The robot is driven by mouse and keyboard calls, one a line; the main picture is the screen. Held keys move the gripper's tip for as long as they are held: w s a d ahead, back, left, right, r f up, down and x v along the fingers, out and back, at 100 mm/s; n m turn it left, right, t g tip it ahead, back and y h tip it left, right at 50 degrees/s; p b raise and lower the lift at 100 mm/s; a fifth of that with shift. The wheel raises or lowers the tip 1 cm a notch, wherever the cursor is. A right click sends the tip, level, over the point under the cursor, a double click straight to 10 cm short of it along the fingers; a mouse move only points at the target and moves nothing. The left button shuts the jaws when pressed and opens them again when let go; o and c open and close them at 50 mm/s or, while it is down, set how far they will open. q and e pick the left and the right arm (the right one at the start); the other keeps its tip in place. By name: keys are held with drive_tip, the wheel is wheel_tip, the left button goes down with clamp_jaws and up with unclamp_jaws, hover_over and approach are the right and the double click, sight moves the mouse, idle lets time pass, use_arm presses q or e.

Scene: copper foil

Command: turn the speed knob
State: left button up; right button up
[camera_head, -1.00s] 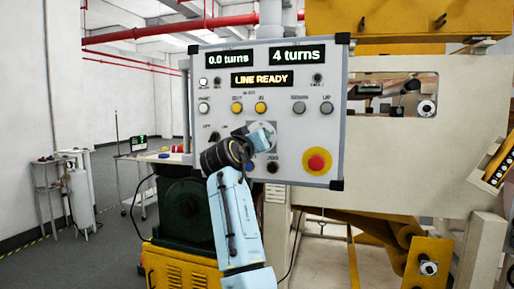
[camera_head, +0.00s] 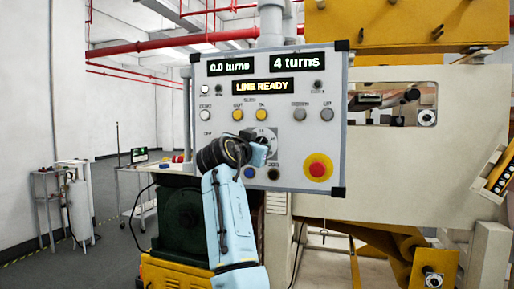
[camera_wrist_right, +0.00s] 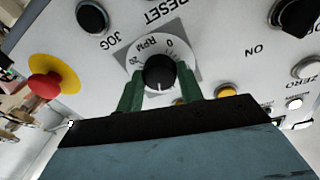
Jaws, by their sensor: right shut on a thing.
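The speed knob (camera_wrist_right: 160,72) is a black knob with a white pointer line on a round white dial marked RPM, with 0 and 20 readable. In the right wrist view it sits between the two green fingertips of my right gripper (camera_wrist_right: 160,84), which is shut on it. In the head view my right gripper (camera_head: 264,150) is at the dial (camera_head: 271,138) on the grey control panel (camera_head: 215,155) and hides the knob. The panel displays read "0.0 turns" (camera_head: 230,66), "4 turns" (camera_head: 298,62) and "LINE READY" (camera_head: 263,87). My left gripper is not in view.
A red mushroom button on a yellow base (camera_head: 318,168) is right of and below the dial. The black JOG button (camera_wrist_right: 92,16) and a yellow button (camera_wrist_right: 226,91) are near my fingers. A large beige machine (camera_head: 400,180) stands right of the panel.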

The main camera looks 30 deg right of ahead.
idle(0.4)
drive_tip(key=o, duration=1)
drive_tip(key=b+v, duration=0.2)
drive_tip(key=v, duration=1.1)
drive_tip(key=shift+a, duration=0.2)
